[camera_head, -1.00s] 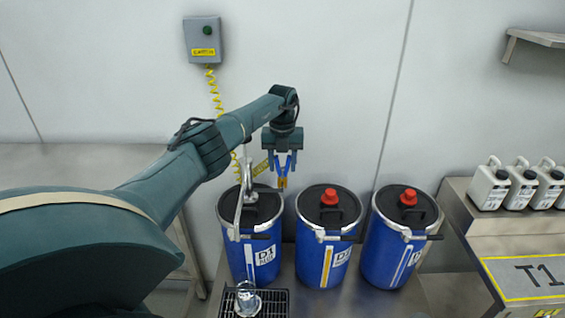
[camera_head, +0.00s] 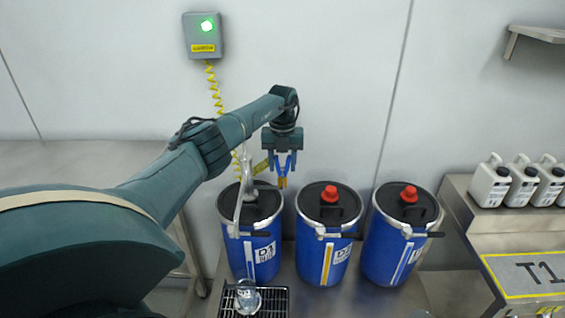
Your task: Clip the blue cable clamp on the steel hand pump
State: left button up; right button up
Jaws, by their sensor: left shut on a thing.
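The blue cable clamp (camera_head: 282,164) has orange-yellow tips and points down between the fingers of my left gripper (camera_head: 283,170), which is shut on it. A yellow piece (camera_head: 262,166) lies between the clamp and the pump. The steel hand pump (camera_head: 246,170) stands on the left blue drum, left of the gripper, with its spout curving down at the front. I cannot tell whether the clamp's jaws touch the pump. A yellow coiled cable (camera_head: 215,92) hangs from the grey wall box (camera_head: 203,36), whose green lamp is lit. My right gripper is not in view.
The left drum (camera_head: 263,254), middle drum (camera_head: 326,258) and right drum (camera_head: 390,255) stand in a row on a steel surface; the latter two have red caps. A clear vessel (camera_head: 247,297) stands on a black grate. White jugs (camera_head: 490,184) stand on a bench at right.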

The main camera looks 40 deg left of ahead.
pick_arm(q)
jog(key=o, duration=0.8)
jog(key=shift+o, duration=0.2)
notch_tip(320, 180, up, 13)
dwell(0.5)
